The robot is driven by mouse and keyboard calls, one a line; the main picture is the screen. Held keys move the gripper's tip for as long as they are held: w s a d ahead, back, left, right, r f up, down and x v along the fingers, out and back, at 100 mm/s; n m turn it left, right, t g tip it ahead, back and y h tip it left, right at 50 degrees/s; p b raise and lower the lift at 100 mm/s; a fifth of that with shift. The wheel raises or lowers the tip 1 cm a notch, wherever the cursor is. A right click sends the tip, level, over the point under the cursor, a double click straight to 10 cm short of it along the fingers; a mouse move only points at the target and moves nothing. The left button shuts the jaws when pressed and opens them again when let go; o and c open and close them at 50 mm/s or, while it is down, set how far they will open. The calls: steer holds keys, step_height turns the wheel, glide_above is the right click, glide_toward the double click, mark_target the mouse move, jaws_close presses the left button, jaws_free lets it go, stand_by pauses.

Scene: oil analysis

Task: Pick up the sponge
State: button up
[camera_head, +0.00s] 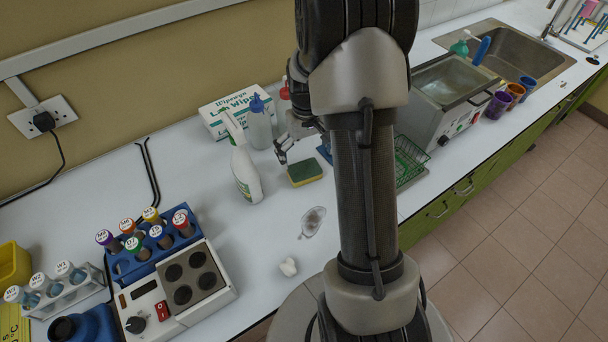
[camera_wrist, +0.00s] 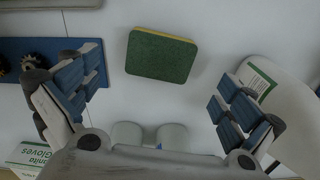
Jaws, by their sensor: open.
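The sponge (camera_head: 304,171) lies flat on the white counter in the head view, with a dark green top and a yellow edge. In the wrist view the sponge (camera_wrist: 161,55) is ahead of the fingers, near the top middle. My gripper (camera_wrist: 150,100) is open and empty, its two blue-padded fingers spread left and right of the sponge's line. In the head view my gripper (camera_head: 284,150) is just behind and left of the sponge, partly hidden by my arm.
A white spray bottle (camera_head: 244,172) stands close to the left of the sponge. A clear wash bottle (camera_head: 259,124) and a wipes box (camera_head: 222,115) stand behind. A green wire basket (camera_head: 410,158) is to the right.

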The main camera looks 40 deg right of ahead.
mark_target(304, 169)
steer(key=f, duration=0.2)
steer(key=f+b, duration=0.1)
steer(key=f, duration=0.1)
steer(key=f+b, duration=0.1)
steer(key=f, duration=0.1)
steer(key=shift+w+f, duration=0.3)
steer(key=shift+f, duration=0.05)
steer(key=shift+r, duration=0.1)
steer(key=shift+c, duration=0.5)
steer(key=c, duration=0.6)
